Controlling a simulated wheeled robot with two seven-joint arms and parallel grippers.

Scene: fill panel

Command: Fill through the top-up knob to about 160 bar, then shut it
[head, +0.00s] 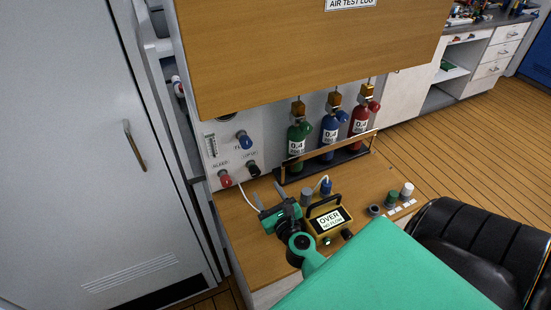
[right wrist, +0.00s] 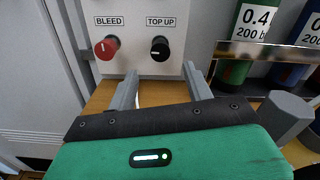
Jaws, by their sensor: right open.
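The top-up knob (right wrist: 160,48) is black and sits under its TOP UP label on the pale panel (right wrist: 138,66). It also shows in the head view (head: 253,168). My right gripper (right wrist: 163,88) is open and empty. Its fingers point at the panel, below and in front of the top-up knob, apart from it. In the head view the right gripper (head: 267,193) is over the wooden bench. A dark gauge edge (head: 225,116) peeks from under the wooden board; its reading is hidden. My left gripper is out of view.
The red bleed knob (right wrist: 107,47) is just left of the top-up knob; a blue knob (head: 244,141) is above it. Several bottles, including a green one (head: 298,145), stand in a rack at right. A yellow meter (head: 312,212) reading OVER, NO FLOW sits beside my right gripper.

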